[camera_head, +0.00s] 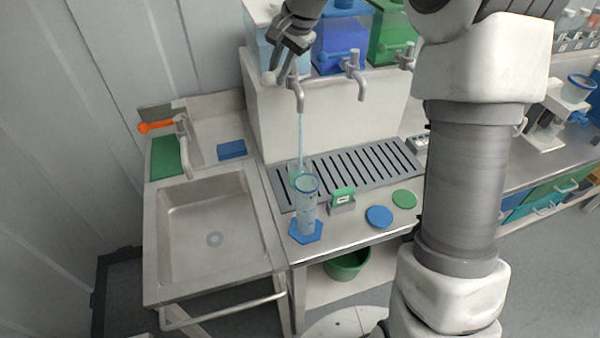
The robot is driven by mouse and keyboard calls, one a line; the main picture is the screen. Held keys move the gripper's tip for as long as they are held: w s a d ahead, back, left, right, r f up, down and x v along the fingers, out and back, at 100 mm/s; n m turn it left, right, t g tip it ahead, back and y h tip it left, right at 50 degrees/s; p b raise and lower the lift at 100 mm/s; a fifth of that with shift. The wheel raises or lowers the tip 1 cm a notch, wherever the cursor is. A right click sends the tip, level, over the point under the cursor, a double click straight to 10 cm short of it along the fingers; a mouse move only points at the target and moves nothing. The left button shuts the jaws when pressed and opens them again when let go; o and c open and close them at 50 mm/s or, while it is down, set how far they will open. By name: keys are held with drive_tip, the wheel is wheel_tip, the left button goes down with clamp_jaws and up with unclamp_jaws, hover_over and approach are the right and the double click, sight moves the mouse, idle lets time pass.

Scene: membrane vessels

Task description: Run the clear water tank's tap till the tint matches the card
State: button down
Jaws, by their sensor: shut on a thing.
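The clear water tank (262,45) stands at the left end of the raised shelf, partly behind my gripper. Its grey tap (297,92) is running, and a thin stream (301,135) falls from the spout. My gripper (279,62) is shut on the tap's handle; the fingers hide most of it. Below is a greenish clear vessel (295,170) at the grating, partly hidden by a tall blue-rimmed cylinder (307,205) on a blue hexagonal foot. The stream comes down at the greenish vessel; its exact entry is unclear. A green card (343,194) stands in a small grey holder to the right.
A blue tank (340,45) and a green tank (388,40) with taps stand to the right. A slotted drain grating (350,168) lies below. Blue (379,216) and green discs (404,198) lie in front. A sink (212,225) is at left. My arm hides the right side.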

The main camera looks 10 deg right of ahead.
drive_tip(key=shift+w+a+m+t+h+p, duration=0.3)
drive_tip(key=shift+w+m+h+p, duration=0.15)
drive_tip(key=shift+m, duration=0.9)
drive_tip(key=shift+w+a+m+t+h+p, duration=0.35)
drive_tip(key=shift+w+m+h, duration=0.2)
drive_tip(key=shift+m, duration=0.85)
drive_tip(key=shift+w+a+m+t+h+p, duration=0.2)
drive_tip(key=shift+w+m+h+p, duration=0.3)
drive_tip(key=shift+m, duration=0.85)
drive_tip(key=shift+w+r, duration=0.1)
drive_tip(key=c, duration=0.8)
unclamp_jaws()
drive_tip(key=shift+w+a, duration=0.1)
drive_tip(key=b+v, duration=0.1)
drive_tip(key=v, duration=1.6)
drive_tip(key=shift+d+r, duration=0.15)
drive_tip(key=shift+d, duration=0.05)
